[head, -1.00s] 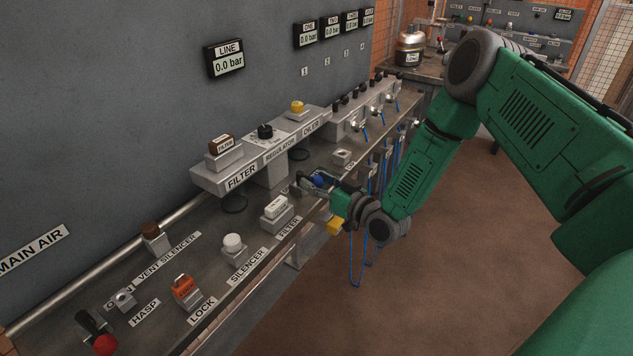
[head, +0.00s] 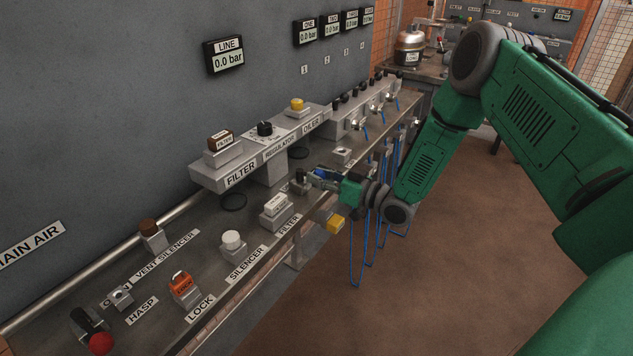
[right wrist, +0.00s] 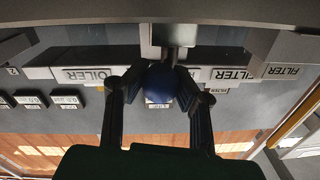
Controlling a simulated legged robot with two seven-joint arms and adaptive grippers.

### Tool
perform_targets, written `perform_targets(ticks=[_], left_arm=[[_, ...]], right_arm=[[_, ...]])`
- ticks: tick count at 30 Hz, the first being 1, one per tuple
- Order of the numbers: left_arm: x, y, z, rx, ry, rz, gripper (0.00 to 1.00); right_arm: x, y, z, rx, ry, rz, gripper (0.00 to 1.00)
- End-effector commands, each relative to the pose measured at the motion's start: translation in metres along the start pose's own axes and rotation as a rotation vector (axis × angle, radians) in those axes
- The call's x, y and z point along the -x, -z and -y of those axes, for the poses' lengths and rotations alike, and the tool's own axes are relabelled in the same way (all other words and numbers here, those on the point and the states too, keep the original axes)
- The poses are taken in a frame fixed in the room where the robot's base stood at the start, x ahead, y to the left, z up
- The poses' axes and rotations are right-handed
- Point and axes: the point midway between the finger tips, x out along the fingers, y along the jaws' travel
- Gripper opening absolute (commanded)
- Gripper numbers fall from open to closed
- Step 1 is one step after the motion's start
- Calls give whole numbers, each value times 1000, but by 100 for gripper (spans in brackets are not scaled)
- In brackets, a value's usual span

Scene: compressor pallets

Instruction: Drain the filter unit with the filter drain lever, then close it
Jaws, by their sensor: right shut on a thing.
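The filter unit (head: 208,179) is a grey block labelled FILTER on the wall side of the bench, with a brown FILTER cap on top. The filter drain lever has a round blue knob (right wrist: 160,83), seen in the right wrist view between my two dark fingers. My right gripper (right wrist: 160,92) is shut on this knob. In the head view my right gripper (head: 312,180) is at the bench's front edge, right of the FILTER label. The fingers cover most of the lever there. My left gripper is not in view.
The LINE gauge (head: 227,56) reads 0.0 bar. A white-topped block (head: 276,208) stands left of my gripper, and the silencer (head: 232,243) farther left. Blue hoses (head: 357,255) hang below the bench edge by my right wrist. The floor to the right is clear.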

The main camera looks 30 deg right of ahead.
Motion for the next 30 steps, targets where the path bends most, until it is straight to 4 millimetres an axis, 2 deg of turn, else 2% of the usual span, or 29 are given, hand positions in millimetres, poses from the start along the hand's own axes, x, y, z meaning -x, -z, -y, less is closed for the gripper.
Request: perform_targets(ticks=[18,24,30], left_arm=[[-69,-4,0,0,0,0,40],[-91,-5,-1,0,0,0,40],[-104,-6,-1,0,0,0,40]], right_arm=[[-12,-1,-27,7,547,108,0],[-17,1,-30,6,669,131,0],[-19,3,-33,3,743,146,0]])
